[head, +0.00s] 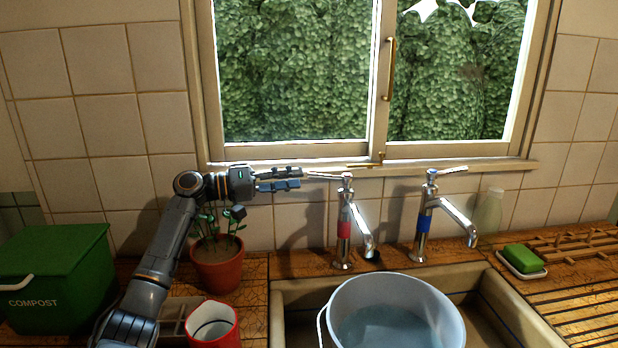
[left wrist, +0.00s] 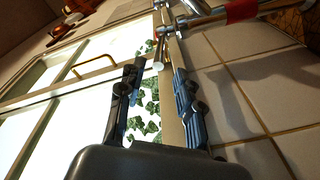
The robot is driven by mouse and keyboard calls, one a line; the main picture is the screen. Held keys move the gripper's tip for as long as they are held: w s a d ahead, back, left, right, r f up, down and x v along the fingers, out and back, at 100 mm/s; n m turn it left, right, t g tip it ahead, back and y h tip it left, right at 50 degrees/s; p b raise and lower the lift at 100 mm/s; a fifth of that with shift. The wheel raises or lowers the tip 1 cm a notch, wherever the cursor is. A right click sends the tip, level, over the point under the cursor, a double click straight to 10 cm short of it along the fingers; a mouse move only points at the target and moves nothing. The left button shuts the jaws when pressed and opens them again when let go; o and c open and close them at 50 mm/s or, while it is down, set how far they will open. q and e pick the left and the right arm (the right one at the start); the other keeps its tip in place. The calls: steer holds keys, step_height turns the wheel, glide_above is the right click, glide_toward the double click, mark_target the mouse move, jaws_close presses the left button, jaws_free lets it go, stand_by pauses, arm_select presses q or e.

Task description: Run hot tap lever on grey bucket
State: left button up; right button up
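The hot tap (head: 344,225), a chrome tap with a red band, stands behind the sink. Its lever (head: 325,175) points left. My left gripper (head: 300,178) is at the lever's free end, with its fingers apart. In the left wrist view the lever tip (left wrist: 158,64) shows between the open fingertips (left wrist: 155,68); I cannot tell whether they touch it. The grey bucket (head: 446,308) stands in the sink, below and to the right of the hot spout, with bluish water inside. No stream shows from the spout. My right gripper is not in view.
A blue-banded tap (head: 424,225) stands right of the hot tap. A potted plant (head: 217,270) and red mug (head: 214,325) are near my left arm. A green compost bin (head: 55,275) is far left. Green soap (head: 522,258) sits right. The window sill (head: 470,172) runs behind.

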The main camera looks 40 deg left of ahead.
arm_select(q)
steer(key=v, duration=0.5)
steer(key=shift+s+a, duration=0.2)
steer(key=shift+s, duration=0.05)
